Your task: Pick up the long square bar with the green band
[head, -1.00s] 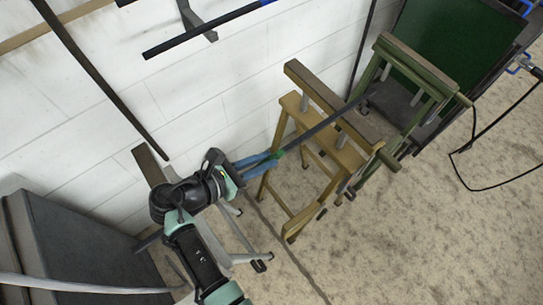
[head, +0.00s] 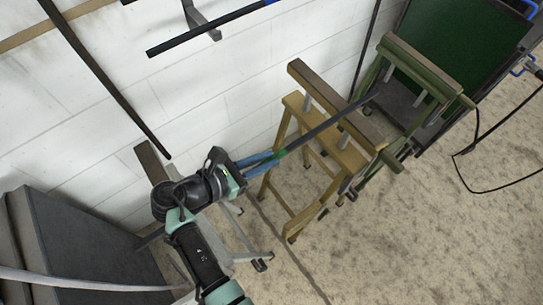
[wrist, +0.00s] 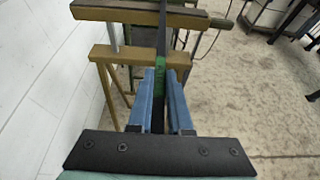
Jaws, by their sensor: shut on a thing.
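The long dark square bar (head: 330,123) runs from my gripper up and right, over the wooden trestle (head: 333,153) towards the green trestle (head: 418,68). Its green band (wrist: 160,75) is between my fingertips, and a little green also shows in the head view (head: 280,154). My gripper (head: 277,156) has blue fingers and is shut on the bar at the band. In the wrist view the bar (wrist: 162,38) runs away from between the fingers (wrist: 159,92). I cannot tell whether the bar touches the trestles.
A white block wall (head: 190,95) stands behind, with dark bars mounted on it. A grey padded box (head: 85,245) is at lower left, near a grey trestle (head: 240,235). A green panel (head: 445,45) and a black cable (head: 478,150) are at right. The speckled floor (head: 420,235) is open at lower right.

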